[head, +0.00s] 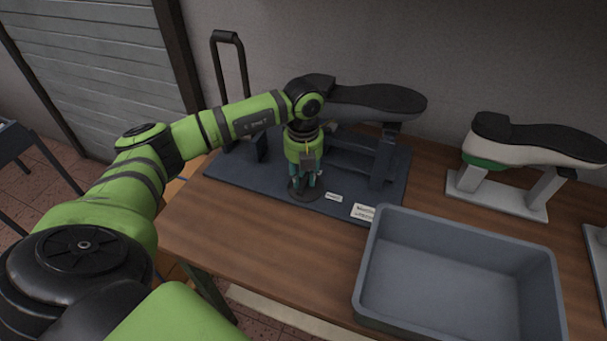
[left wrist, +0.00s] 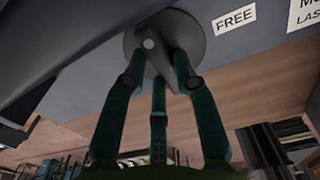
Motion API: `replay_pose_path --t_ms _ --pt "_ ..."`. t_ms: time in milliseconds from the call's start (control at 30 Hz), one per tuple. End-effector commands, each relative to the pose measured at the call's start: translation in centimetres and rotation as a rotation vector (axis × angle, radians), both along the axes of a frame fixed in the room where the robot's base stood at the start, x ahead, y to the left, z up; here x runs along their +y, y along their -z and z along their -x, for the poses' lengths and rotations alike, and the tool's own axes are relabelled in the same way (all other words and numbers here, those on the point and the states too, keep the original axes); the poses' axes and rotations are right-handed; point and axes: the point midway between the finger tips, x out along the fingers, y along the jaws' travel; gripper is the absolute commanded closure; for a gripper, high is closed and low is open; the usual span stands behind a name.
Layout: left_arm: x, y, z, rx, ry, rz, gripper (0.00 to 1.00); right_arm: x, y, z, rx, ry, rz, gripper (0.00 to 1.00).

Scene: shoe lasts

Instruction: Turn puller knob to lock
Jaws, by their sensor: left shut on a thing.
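The puller knob (left wrist: 165,40) is a round grey disc with a raised grip bar, on the front of the dark puller base. My left gripper (left wrist: 158,80) is shut on the knob's bar, with its green fingers on either side of it. A "FREE" label (left wrist: 235,19) sits just right of the knob in the left wrist view. In the head view my left gripper (head: 305,184) points down at the knob's disc (head: 302,194), which it partly covers. The puller base (head: 228,168) carries a dark shoe last (head: 385,100). My right gripper is not in view.
An empty grey bin (head: 455,270) stands at the front right of the wooden table (head: 210,232). A second last (head: 540,143) on a light stand is at the right. A tall black lever (head: 228,65) rises at the back left of the puller.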

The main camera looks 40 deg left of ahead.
Motion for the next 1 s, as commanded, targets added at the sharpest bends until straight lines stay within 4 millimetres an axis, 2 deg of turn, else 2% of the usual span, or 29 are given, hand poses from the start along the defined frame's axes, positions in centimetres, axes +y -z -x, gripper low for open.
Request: replay_pose_path --t_ms 467,500,533,1000 --pt "0.06 -0.10 -0.08 -0.003 -0.017 -0.001 1.00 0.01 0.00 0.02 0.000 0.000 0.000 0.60" --pt "0.06 -0.10 -0.08 -0.003 -0.017 -0.001 0.59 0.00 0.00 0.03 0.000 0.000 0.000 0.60" --pt "0.06 -0.10 -0.08 -0.003 -0.017 0.000 0.47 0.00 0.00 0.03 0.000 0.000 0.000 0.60" --pt "0.01 -0.02 -0.02 -0.001 -0.013 0.000 0.47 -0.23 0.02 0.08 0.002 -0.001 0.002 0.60"
